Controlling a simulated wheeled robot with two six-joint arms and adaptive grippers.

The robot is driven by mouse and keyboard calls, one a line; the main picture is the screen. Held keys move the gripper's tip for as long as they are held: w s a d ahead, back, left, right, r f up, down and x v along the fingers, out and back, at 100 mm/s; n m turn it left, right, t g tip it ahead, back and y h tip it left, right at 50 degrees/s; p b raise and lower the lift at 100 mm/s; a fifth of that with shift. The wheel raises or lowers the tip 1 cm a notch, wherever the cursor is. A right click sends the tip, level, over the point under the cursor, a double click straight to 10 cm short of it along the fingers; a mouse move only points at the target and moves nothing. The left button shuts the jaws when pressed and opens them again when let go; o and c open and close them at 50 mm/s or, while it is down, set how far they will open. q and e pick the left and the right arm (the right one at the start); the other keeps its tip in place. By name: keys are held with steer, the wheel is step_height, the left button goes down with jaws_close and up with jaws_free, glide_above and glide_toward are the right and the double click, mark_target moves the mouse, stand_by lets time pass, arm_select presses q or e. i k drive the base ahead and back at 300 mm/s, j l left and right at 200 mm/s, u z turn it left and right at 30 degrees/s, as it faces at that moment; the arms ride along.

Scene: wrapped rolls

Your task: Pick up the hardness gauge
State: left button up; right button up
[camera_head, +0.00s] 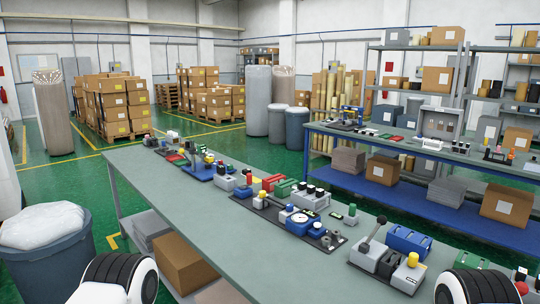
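Many small instruments stand in a row along the long grey workbench (190,225). A blue device with a round white dial (299,218) sits on a dark mat near the middle of the row; it looks like a gauge, but I cannot tell for certain that it is the hardness gauge. A small dark handheld device with a green face (350,215) lies right of it. Neither of my grippers is in view; only white and black ribbed parts of my own arms show at the bottom left and bottom right.
A grey lever device (370,246) and a blue case (408,241) stand at the near right. A second bench (400,148) runs behind, with more equipment. A bin (50,255) with a white liner stands left. The bench's left strip is bare.

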mark_target(201, 148)
steer(key=i+j+z, duration=0.15)
steer(key=j+z, duration=0.3)
steer(key=i+j+z, duration=0.1)
steer(key=j+z, duration=1.3)
steer(key=l, duration=0.1)
